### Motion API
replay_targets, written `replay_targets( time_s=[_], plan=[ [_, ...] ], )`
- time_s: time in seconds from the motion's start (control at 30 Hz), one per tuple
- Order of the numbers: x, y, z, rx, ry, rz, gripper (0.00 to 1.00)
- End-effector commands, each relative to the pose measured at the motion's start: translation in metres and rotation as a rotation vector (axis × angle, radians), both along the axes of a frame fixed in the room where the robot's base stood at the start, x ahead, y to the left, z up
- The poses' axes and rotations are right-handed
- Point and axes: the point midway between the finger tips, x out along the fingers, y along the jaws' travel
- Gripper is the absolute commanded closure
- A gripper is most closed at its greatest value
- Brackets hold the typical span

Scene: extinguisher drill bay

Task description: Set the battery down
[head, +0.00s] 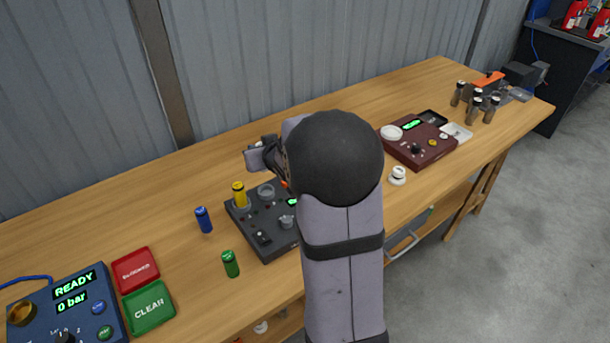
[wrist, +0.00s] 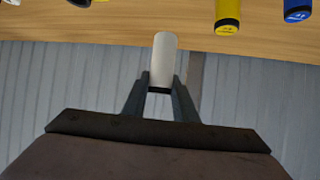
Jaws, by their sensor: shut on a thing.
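My gripper (wrist: 162,86) is shut on a white cylindrical battery (wrist: 163,56), gripped near its lower end in the wrist view. In the head view my gripper (head: 262,157) is over the back of the dark charger box (head: 271,243), and the held battery is hidden behind my arm. A yellow battery (head: 240,195) stands on the charger's back left corner; it also shows in the wrist view (wrist: 228,14). A blue battery (head: 203,220) stands on the bench left of the charger. A green battery (head: 231,264) stands in front of it.
The wooden bench (head: 110,220) has free room behind and left of the charger. A maroon box (head: 420,150) and several dark cylinders (head: 473,108) are to the right. A corrugated wall (head: 80,80) stands behind.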

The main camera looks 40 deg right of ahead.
Motion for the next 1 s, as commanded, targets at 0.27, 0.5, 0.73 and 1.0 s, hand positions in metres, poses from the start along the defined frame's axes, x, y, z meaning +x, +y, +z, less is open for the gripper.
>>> replay_targets(
  time_s=[0.27,0.5,0.73,1.0],
  plan=[
    [-0.017,-0.045,-0.001,0.001,-0.001,-0.085,0.99],
    [-0.067,-0.131,-0.020,0.002,0.001,-0.262,0.99],
    [-0.137,-0.217,-0.042,0.002,0.001,-0.438,0.99],
    [-0.200,-0.280,-0.057,-0.001,-0.002,-0.452,0.99]
  ],
)
